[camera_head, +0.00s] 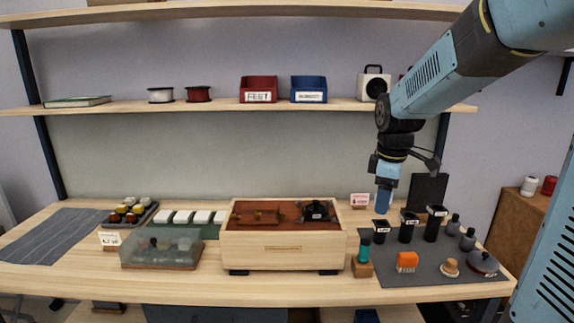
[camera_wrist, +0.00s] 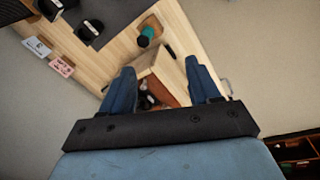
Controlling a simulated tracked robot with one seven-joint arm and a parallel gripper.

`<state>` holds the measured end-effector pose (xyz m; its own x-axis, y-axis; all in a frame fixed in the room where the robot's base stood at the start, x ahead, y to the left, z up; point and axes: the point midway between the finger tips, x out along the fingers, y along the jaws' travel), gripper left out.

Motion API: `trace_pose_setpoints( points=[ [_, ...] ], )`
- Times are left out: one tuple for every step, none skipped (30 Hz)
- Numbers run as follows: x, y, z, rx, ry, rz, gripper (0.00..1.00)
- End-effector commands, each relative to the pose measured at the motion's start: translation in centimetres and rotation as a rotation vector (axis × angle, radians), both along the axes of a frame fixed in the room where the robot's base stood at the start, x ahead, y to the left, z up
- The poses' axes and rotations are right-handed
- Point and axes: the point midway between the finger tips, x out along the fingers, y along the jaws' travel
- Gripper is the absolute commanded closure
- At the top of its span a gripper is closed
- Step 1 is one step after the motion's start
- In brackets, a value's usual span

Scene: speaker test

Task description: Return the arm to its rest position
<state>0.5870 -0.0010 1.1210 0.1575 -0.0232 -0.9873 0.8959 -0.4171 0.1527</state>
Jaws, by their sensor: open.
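My blue arm (camera_head: 440,80) reaches in from the upper right in the head view and bends down in front of the shelf. My gripper (camera_head: 384,204) hangs at its end, above the right part of the workbench, near several black cups. In the wrist view my gripper (camera_wrist: 160,75) shows two blue fingers spread apart with nothing held between them. Part of the wooden box (camera_wrist: 160,75) lies beyond the fingers there. In the head view the wooden box (camera_head: 270,250) stands left of my gripper.
A dark mat (camera_head: 420,280) on the workbench holds black cups (camera_head: 408,228), an orange block (camera_head: 406,261) and small weights. A teal-topped bottle (camera_head: 364,250) stands beside the box. A clear-lidded case (camera_head: 160,250) is at left. A shelf (camera_head: 230,105) with bins runs behind the arm.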

Motion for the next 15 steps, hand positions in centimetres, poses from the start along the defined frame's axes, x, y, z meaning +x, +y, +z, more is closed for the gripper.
trace_pose_setpoints(
  points=[
    [-1.2,0.1,0.9,0.008,-0.024,-0.055,0.39],
    [-1.9,0.1,1.3,0.014,-0.036,-0.092,0.39],
    [-2.8,0.1,1.8,0.024,-0.051,-0.142,0.39],
    [-3.4,0.1,2.2,0.032,-0.064,-0.179,0.39],
    [-4.1,0.1,2.5,0.039,-0.076,-0.215,0.39],
    [-5.0,0.2,2.9,0.051,-0.091,-0.265,0.39],
    [-5.7,0.2,3.2,0.060,-0.104,-0.302,0.39],
    [-6.4,0.2,3.5,0.070,-0.115,-0.339,0.39],
    [-7.3,0.2,3.9,0.084,-0.131,-0.388,0.39],
    [-7.9,0.2,4.1,0.096,-0.142,-0.425,0.39],
    [-8.6,0.2,4.3,0.106,-0.154,-0.461,0.39],
    [-9.5,0.2,4.6,0.123,-0.169,-0.510,0.39],
    [-10.2,0.2,4.8,0.136,-0.179,-0.546,0.39],
    [-10.8,0.2,4.9,0.149,-0.189,-0.581,0.39],
    [-11.7,0.2,5.2,0.168,-0.204,-0.630,0.39]
  ],
)
